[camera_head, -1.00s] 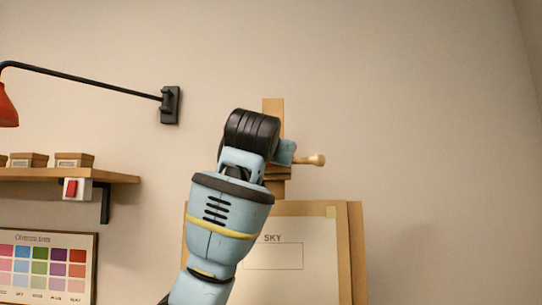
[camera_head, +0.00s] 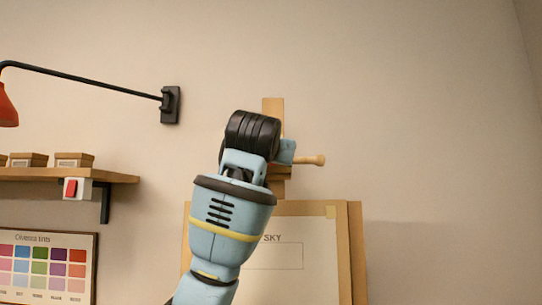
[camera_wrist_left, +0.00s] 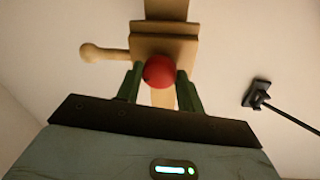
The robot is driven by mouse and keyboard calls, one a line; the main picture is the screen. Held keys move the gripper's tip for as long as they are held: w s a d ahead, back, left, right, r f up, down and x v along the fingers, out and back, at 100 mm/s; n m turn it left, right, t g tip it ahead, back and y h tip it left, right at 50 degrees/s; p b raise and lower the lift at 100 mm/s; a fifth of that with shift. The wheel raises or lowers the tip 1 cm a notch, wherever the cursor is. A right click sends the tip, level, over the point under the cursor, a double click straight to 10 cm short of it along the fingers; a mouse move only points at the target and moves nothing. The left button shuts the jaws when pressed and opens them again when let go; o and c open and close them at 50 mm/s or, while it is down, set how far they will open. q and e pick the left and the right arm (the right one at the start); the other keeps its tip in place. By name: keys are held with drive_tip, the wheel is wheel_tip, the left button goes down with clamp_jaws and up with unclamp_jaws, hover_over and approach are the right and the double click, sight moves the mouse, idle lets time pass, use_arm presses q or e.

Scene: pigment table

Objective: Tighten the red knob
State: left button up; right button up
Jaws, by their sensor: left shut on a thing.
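The red knob (camera_wrist_left: 159,72) sits at the front of the wooden easel's clamp block (camera_wrist_left: 163,42) in the left wrist view. My left gripper (camera_wrist_left: 160,84) has its two green fingers on either side of the knob and is shut on it. In the head view my left arm rises in front of the easel (camera_head: 356,250), and its wrist hides the knob and the gripper's fingers. A wooden peg handle (camera_head: 312,160) sticks out to the right of the clamp there; it also shows at the left in the wrist view (camera_wrist_left: 100,53). My right gripper is not in view.
A board marked SKY (camera_head: 320,228) stands on the easel below the clamp. At the left are a wall lamp arm (camera_head: 90,80), a shelf (camera_head: 60,175) with small boxes, a red switch (camera_head: 72,188) and a color chart (camera_head: 45,265). The wall at the right is clear.

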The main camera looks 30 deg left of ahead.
use_arm(q)
drive_tip(key=shift+d+n+g+y, duration=0.1)
drive_tip(key=shift+n+g+y, duration=0.35)
drive_tip(key=shift+n, duration=2.4)
drive_tip(key=shift+d+n+g+y, duration=0.1)
drive_tip(key=shift+n+y, duration=0.65)
drive_tip(key=shift+n, duration=2.05)
drive_tip(key=shift+n+g+y, duration=0.25)
drive_tip(key=shift+n+y, duration=0.35)
drive_tip(key=shift+n, duration=2.25)
drive_tip(key=o, duration=1)
drive_tip(key=shift+w, duration=0.1)
drive_tip(key=shift+v, duration=4)
